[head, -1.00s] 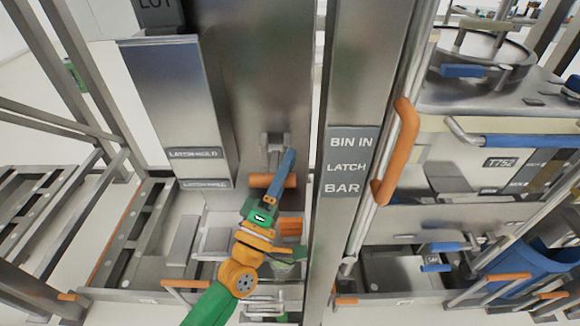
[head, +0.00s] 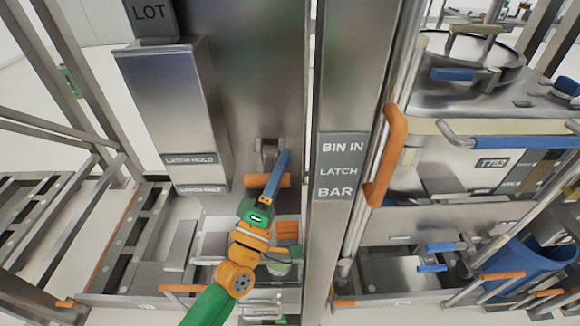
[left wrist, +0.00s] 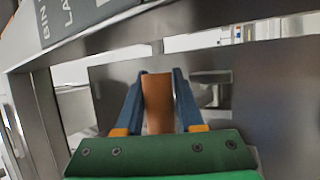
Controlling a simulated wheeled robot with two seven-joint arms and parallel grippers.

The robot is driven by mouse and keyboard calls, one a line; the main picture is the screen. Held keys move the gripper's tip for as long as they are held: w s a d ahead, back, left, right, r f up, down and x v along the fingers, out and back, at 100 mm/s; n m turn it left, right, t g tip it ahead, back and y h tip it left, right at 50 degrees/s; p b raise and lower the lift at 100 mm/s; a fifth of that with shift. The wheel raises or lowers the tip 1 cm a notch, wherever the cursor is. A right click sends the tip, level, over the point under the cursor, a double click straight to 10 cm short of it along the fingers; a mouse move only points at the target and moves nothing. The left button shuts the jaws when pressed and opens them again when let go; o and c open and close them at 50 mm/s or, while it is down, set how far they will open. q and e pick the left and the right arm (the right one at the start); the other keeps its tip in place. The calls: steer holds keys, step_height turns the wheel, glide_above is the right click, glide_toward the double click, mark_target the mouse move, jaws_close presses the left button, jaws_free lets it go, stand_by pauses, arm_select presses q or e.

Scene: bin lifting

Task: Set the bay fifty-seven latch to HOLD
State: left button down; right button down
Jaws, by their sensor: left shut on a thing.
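The latch has an orange grip (head: 254,181) below a grey bracket (head: 269,150) on the steel post. My left gripper (head: 282,160) reaches up from below, its blue fingers across the grip. In the left wrist view the orange grip (left wrist: 157,104) stands between both fingers, and the left gripper (left wrist: 158,85) is shut on it. A label reading LATCH HOLD (head: 190,160) is on the steel box left of the latch; a second label (head: 201,189) sits lower and is hard to read. My right gripper is not in view.
A sign reading BIN IN LATCH BAR (head: 342,166) is on the upright just right of the latch. Beyond it is a bar with a long orange handle (head: 388,155). A bin labelled T753 (head: 493,163) stands at the right. Low rails and trays lie below.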

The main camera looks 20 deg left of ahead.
mark_target(265, 183)
arm_select(q)
steer(key=shift+a+f, duration=0.1)
steer(key=shift+a, duration=0.05)
stand_by(0.4)
steer(key=c, duration=0.7)
jaws_free()
steer(key=shift+a, duration=0.15)
steer(key=shift+o, duration=0.7)
steer(key=shift+w+a, duration=0.15)
steer(key=shift+a, duration=0.2)
steer(key=shift+s+r+p, duration=0.2)
steer(key=shift+s+p, duration=0.25)
steer(key=shift+s, duration=0.5)
steer(key=shift+s+r+p, duration=0.2)
steer(key=shift+s+p, duration=0.3)
steer(key=shift+s, duration=0.4)
steer(key=shift+s+r+p, duration=0.2)
steer(key=shift+s+p, duration=0.25)
steer(key=shift+s, duration=0.5)
steer(key=shift+s+a+r, duration=0.15)
steer(key=shift+s+a, duration=0.7)
steer(key=shift+a, duration=0.2)
steer(key=shift+s, duration=0.1)
